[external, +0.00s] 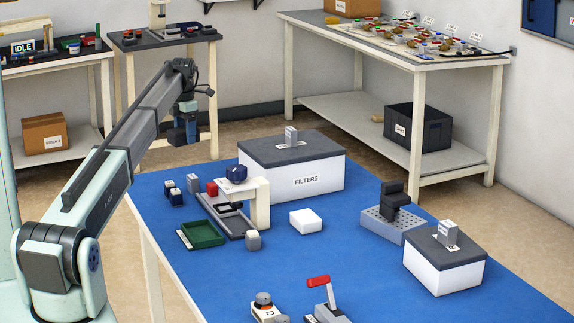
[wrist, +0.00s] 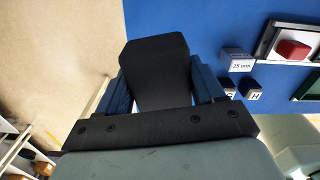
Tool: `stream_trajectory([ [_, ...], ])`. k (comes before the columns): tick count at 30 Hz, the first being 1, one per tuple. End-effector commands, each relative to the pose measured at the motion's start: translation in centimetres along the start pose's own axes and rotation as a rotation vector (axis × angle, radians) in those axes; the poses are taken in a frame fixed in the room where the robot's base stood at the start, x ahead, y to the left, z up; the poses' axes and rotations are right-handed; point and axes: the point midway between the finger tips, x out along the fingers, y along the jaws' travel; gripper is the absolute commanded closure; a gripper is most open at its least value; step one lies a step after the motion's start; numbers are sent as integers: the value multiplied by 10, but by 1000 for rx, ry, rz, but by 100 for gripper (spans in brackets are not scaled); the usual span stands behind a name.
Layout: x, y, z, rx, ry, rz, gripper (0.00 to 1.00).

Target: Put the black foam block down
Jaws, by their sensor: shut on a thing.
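My gripper (external: 184,132) is raised past the left edge of the blue table, high above the surface, in the external view. In the wrist view its two blue fingers (wrist: 162,88) are shut on the black foam block (wrist: 155,62), one finger on each side. The block's far end sticks out beyond the fingers, and its near end is hidden behind the dark gripper bar. In the external view the block is too dark and small to tell apart from the fingers.
On the blue table (external: 340,255) stand a FILTERS box (external: 300,182), a white block (external: 306,221), a green tray (external: 203,233), small cubes (external: 176,196), a perforated grey block (external: 390,225) with a black piece, and a red-handled clamp (external: 320,283). Bare blue surface lies between them.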

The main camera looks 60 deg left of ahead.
Motion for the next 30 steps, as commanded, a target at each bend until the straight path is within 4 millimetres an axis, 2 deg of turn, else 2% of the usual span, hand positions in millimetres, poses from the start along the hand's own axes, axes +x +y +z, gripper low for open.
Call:
stream_trajectory([
  [1, 0, 2, -26, -21, -1, 1, 61],
  [3, 0, 5, -51, -42, -3, 3, 61],
  [6, 0, 2, -82, -45, -3, 3, 61],
  [9, 1, -15, -101, 10, -1, 2, 61],
  [11, 2, -21, -107, 57, 1, 0, 61],
  [20, 4, -21, -106, 198, 5, -5, 61],
  [23, 11, -21, -106, 206, 5, -6, 61],
  [30, 48, -21, -106, 205, 5, -6, 61],
])
